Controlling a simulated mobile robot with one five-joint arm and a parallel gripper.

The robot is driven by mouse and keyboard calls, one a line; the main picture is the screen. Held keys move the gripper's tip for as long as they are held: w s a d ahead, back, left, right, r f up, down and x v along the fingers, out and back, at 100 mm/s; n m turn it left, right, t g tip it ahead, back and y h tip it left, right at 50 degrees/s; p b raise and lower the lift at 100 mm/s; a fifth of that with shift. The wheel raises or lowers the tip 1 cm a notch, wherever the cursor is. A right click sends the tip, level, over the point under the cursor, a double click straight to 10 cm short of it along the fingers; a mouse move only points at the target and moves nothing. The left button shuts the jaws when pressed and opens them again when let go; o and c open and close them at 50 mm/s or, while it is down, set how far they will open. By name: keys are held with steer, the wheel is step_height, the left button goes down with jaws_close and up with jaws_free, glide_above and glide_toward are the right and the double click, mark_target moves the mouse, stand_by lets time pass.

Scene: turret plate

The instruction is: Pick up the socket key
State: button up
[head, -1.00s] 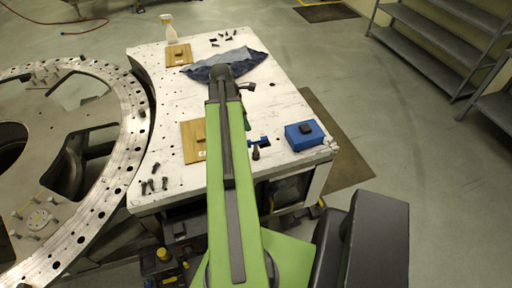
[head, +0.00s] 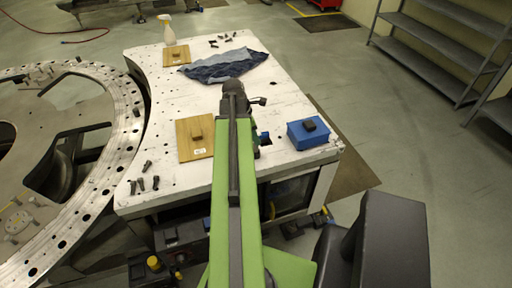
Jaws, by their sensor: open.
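I cannot surely pick out the socket key. A small blue item (head: 265,138) lies on the white worktable (head: 290,102), just right of my green arm and partly covered by it; I cannot tell what it is. My arm reaches over the table from the bottom of the view. Its dark elbow end stands above the table's middle, with a small dark part sticking out to the right. My gripper is hidden behind the arm, so its fingertips do not show.
A blue box (head: 325,137) with a dark block (head: 309,125) on it stands at the right edge. Wooden boards (head: 208,127) (head: 167,57), dark bolts (head: 147,167), crumpled blue cloth (head: 215,70) and a spray bottle (head: 154,30) are on the table. A large metal ring (head: 128,115) stands left.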

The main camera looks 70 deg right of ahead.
mark_target(258, 151)
steer(key=b+x, duration=0.3)
steer(key=x, duration=0.1)
steer(key=shift+s+a+f+b, duration=0.1)
steer(key=shift+s+f+b, duration=0.15)
steer(key=shift+f+b, duration=0.15)
steer(key=shift+r, duration=0.2)
steer(key=shift+c, duration=0.3)
jaws_close()
stand_by(0.5)
